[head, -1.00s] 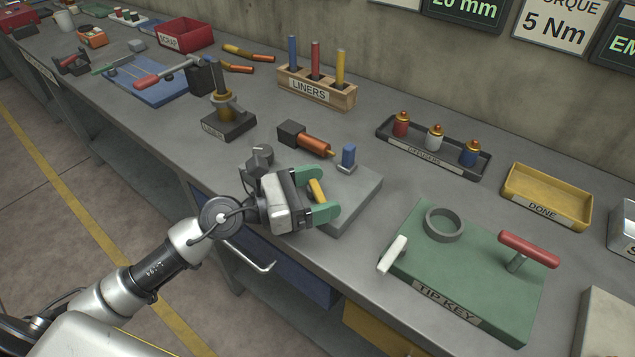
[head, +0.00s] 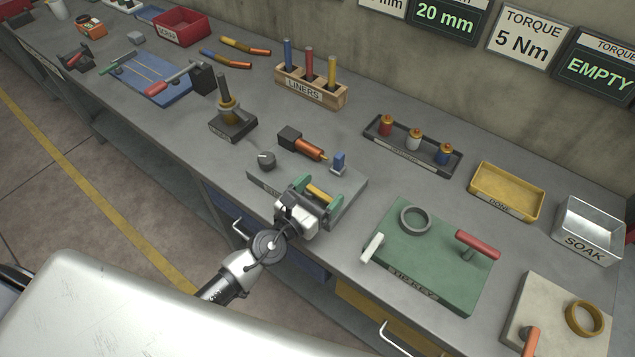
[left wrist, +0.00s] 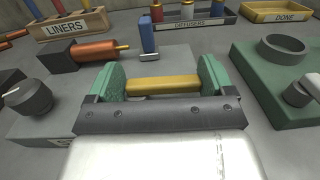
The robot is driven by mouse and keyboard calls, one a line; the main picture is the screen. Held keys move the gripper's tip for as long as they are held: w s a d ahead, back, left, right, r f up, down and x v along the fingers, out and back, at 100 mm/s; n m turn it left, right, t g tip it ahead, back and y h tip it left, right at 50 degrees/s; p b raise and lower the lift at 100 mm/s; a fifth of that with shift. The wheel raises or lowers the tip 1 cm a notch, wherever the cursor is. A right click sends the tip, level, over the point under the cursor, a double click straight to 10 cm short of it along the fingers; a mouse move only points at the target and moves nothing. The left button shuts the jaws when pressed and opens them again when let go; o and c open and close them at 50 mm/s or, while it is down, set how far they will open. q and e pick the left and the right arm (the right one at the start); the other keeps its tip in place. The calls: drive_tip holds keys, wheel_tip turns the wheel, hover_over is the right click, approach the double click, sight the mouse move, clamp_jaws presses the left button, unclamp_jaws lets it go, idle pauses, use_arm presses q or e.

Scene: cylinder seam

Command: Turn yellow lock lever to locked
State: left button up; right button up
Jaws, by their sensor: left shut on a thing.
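The yellow lock lever (head: 318,193) is a short yellow bar on a grey block (head: 348,187) near the bench's front edge. My left gripper (head: 319,194), with green fingers, is shut on this lever. In the left wrist view the lever (left wrist: 162,85) spans the gap between the two green fingers. The lever's pivot and the block's front label are partly hidden by my gripper. The block also carries a dark knob (head: 266,160), a blue peg (head: 339,162) and an orange cylinder with a yellow tip (head: 309,148). My right gripper is not in view.
A green TIP KEY block (head: 440,260) with a grey ring, a white handle and a red handle stands to the right. Behind are the liners rack (head: 322,97), the diffusers tray (head: 379,141) and the yellow DONE tray (head: 506,209). Bare bench lies between the blocks.

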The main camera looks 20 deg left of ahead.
use_arm(q)
drive_tip(key=shift+d+f+n+y+p, duration=0.1)
drive_tip(key=shift+d+n+y+p, duration=0.1)
drive_tip(key=shift+n+y+p, duration=0.1)
drive_tip(key=o, duration=0.8)
drive_tip(key=shift+d, duration=0.1)
drive_tip(key=b+v, duration=0.1)
drive_tip(key=v, duration=0.3)
drive_tip(key=b+v, duration=0.1)
drive_tip(key=v, duration=0.4)
drive_tip(key=shift+s+f+b, duration=0.2)
drive_tip(key=shift+s+b, duration=0.05)
drive_tip(key=shift+b, duration=0.15)
drive_tip(key=shift+v, duration=0.75)
drive_tip(key=shift+r, duration=0.1)
